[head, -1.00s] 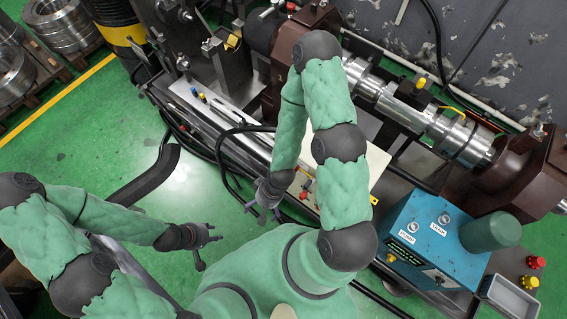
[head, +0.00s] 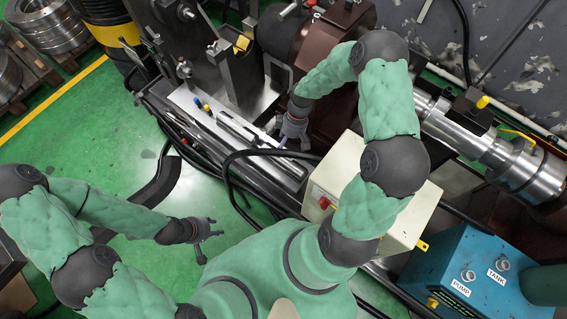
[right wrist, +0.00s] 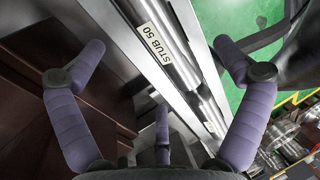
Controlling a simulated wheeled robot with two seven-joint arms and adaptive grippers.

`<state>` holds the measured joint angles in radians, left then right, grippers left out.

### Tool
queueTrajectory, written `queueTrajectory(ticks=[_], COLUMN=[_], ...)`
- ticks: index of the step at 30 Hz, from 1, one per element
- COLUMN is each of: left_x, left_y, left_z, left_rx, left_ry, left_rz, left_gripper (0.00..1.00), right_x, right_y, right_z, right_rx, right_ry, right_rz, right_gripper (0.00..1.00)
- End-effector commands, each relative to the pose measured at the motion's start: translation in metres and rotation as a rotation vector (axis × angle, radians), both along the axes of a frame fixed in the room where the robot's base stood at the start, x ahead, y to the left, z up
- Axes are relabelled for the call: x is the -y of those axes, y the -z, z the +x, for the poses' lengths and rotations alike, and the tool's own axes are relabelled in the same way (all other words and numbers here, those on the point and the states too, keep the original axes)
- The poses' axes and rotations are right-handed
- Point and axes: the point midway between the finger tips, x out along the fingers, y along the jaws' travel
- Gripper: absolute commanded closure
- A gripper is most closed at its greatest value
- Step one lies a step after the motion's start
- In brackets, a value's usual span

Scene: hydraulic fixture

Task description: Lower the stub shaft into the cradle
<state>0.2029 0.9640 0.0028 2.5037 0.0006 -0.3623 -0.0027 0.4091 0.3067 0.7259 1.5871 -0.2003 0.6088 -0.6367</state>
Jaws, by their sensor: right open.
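In the right wrist view, a bright metal cylinder (right wrist: 181,42), seemingly the stub shaft, lies along a rail with a "STUB 50" label (right wrist: 155,43). My right gripper (right wrist: 162,55) is open above it, purple fingers spread to either side and apart from it. In the head view, my right gripper (head: 292,136) hangs over the right edge of a light metal tray (head: 205,118) holding slim bright parts. My left gripper (head: 208,234) is empty over the green floor, its fingers apart. I cannot tell which part is the cradle.
A dark upright fixture (head: 232,75) stands behind the tray. A cream box (head: 400,210) with a red button and a blue PUMP/TANK unit (head: 465,272) stand to the right. A large steel shaft (head: 480,145) runs at the back right. Black hoses cross the front.

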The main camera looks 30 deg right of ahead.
Motion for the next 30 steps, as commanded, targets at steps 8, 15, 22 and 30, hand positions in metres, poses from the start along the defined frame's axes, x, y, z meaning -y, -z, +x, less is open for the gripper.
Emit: queueTrajectory(ticks=[8,15,22,30], left_x=[0.000,0.000,0.000,0.000], left_y=[0.011,0.024,0.040,0.039], left_z=[0.001,0.001,0.000,0.001], left_rx=[0.001,0.001,0.001,0.001], left_ry=[0.000,0.000,0.000,0.000], left_rz=[0.000,0.000,0.000,0.000], left_gripper=[0.60,0.60,0.60,0.60], right_x=[-0.003,-0.005,-0.012,-0.012], right_y=[0.022,0.043,0.071,0.072], right_z=[-0.002,-0.002,-0.004,-0.004], right_rx=[-0.002,-0.003,-0.002,-0.001], right_ry=[-0.008,-0.007,-0.007,-0.006], right_rz=[-0.001,-0.001,-0.001,-0.001], right_gripper=[0.01,0.01,0.01,0.04])
